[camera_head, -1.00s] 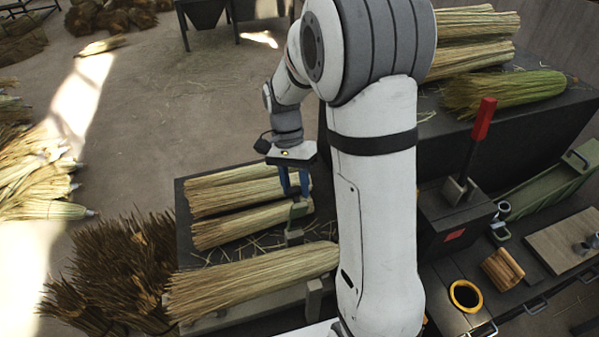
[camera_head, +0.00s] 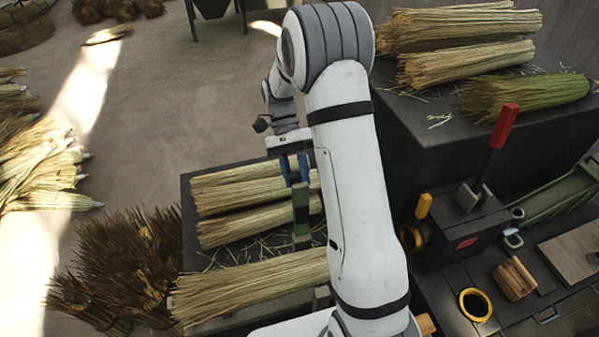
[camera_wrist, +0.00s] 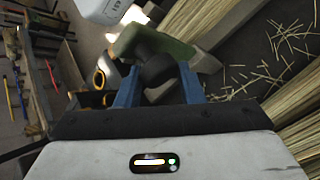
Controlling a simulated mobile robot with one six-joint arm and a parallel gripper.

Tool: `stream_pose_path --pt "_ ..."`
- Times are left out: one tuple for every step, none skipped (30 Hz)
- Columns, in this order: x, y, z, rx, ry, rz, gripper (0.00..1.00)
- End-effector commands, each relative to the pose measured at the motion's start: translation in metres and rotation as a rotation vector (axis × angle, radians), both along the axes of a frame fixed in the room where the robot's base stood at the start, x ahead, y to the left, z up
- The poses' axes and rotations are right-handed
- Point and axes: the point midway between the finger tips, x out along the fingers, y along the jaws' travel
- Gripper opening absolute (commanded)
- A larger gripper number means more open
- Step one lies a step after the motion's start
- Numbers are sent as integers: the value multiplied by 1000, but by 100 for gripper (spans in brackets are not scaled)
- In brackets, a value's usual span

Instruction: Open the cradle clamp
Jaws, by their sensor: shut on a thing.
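The cradle clamp's green arm (camera_head: 301,208) stands upright behind the front broom bundle (camera_head: 255,284), which lies along the cradle. My gripper (camera_head: 295,172) is at the top of this arm with its blue fingers pointing down. In the wrist view, my gripper (camera_wrist: 159,72) has its blue fingers on either side of a dark round knob (camera_wrist: 158,70) and is shut on it. The knob is on the green clamp arm (camera_wrist: 160,45). My arm hides the bundle's right end and part of the cradle.
Several straw bundles (camera_head: 250,195) lie on the dark table behind the clamp. Brown brush bundles (camera_head: 125,260) stand at its left. A red-handled lever (camera_head: 505,125), a yellow handle (camera_head: 423,206) and a yellow ring (camera_head: 475,304) are at the right.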

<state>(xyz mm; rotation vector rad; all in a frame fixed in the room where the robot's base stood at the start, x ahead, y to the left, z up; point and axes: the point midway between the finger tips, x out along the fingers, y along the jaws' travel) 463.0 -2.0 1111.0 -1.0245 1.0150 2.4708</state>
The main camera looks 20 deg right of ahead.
Motion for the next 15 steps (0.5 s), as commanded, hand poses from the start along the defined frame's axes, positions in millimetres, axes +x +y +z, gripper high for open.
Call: stream_pose_path --pt "-2 4 -5 8 8 -5 0" --pt "-2 4 -5 8 8 -5 0" --pt "-2 4 -5 8 9 -6 0" --pt "-2 4 -5 8 8 -7 0" --pt "-3 4 -5 8 8 -7 0" --pt "-3 3 -5 8 8 -7 36" --pt "-2 3 -5 8 8 -7 38" --pt "-2 3 -5 7 8 -8 41" --pt "-2 3 -4 7 6 -8 44" --pt "-2 2 -4 7 6 -8 47" --pt "-2 2 -4 7 6 -8 49" --pt "-2 2 -3 7 6 -9 52" --pt "-2 2 -3 7 6 -9 55" --pt "-2 2 -2 7 6 -9 55" --pt "-1 1 -2 6 5 -9 55"
